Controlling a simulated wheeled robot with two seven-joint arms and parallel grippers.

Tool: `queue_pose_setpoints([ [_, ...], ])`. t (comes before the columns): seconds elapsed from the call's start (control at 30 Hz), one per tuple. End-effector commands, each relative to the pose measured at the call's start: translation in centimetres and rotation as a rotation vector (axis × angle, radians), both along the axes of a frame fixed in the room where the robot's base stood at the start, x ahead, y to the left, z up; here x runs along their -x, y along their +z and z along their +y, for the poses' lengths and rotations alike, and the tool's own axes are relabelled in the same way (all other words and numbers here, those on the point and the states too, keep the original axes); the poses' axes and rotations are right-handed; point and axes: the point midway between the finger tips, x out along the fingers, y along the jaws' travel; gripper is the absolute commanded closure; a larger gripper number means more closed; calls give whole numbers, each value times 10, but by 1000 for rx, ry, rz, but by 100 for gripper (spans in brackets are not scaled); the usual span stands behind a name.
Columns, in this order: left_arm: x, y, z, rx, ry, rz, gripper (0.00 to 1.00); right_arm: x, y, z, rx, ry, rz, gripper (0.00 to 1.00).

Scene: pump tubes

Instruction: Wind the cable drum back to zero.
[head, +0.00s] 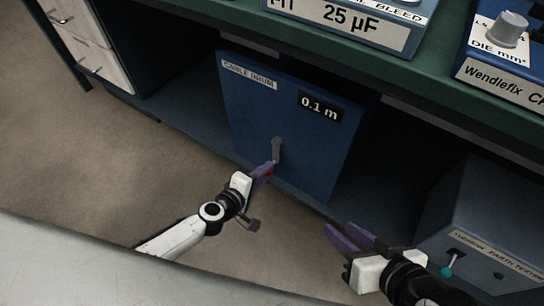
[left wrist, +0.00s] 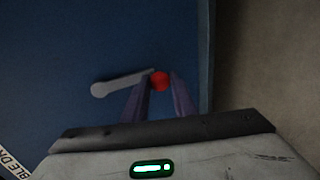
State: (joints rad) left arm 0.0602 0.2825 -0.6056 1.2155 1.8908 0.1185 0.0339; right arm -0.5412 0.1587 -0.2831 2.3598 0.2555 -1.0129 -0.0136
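The cable drum (head: 247,120) is a blue box under the bench with a "CABLE DRUM" label. Its display (head: 319,107) reads 0.1 m. A grey crank arm (head: 277,148) on its front points down; it also shows in the left wrist view (left wrist: 118,84). The red crank knob (left wrist: 160,80) sits between the purple fingertips of my left gripper (head: 268,170), which look closed onto both its sides. In the head view the fingers mostly hide the knob. My right gripper (head: 342,228) is open and empty, right of and nearer than the drum.
The green bench edge (head: 400,83) overhangs the drum, with a 25 µF box (head: 345,33) and a Wendlefix device (head: 480,75) on top. A grey box with a teal-tipped lever (head: 446,272) stands at lower right. Floor left of the drum is clear.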

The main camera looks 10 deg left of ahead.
Motion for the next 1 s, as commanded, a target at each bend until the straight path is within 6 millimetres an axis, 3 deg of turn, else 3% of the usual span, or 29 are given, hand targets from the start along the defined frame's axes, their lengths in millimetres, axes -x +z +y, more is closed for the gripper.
queue_pose_setpoints([
  [1.0,11,8,-34,6,-5,0,88,0,13,0,0,0,0,69],
])
